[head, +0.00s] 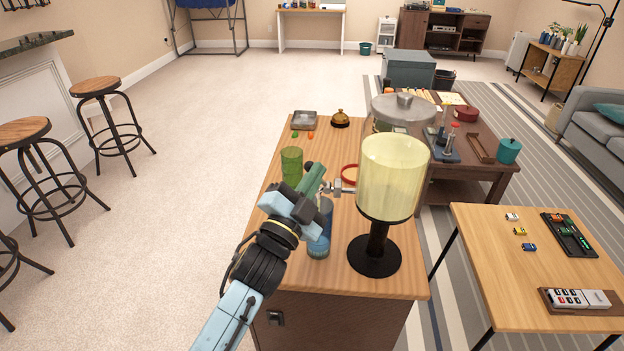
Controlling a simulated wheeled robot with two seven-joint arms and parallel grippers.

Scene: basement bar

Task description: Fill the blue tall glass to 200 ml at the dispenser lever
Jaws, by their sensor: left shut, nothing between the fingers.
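The blue tall glass (319,244) stands upright on the wooden cabinet top, left of the dispenser's black foot and below its metal tap (343,188). The dispenser (393,178) is a large clear tank of pale yellow liquid on a black stand. My left gripper (313,182) is shut and empty, at the tap end just above the glass. It covers part of the glass's upper edge and the lever area, so I cannot tell whether it touches the lever. The liquid level in the glass cannot be read. My right gripper is not in view.
A green glass (291,166) stands behind my left gripper.

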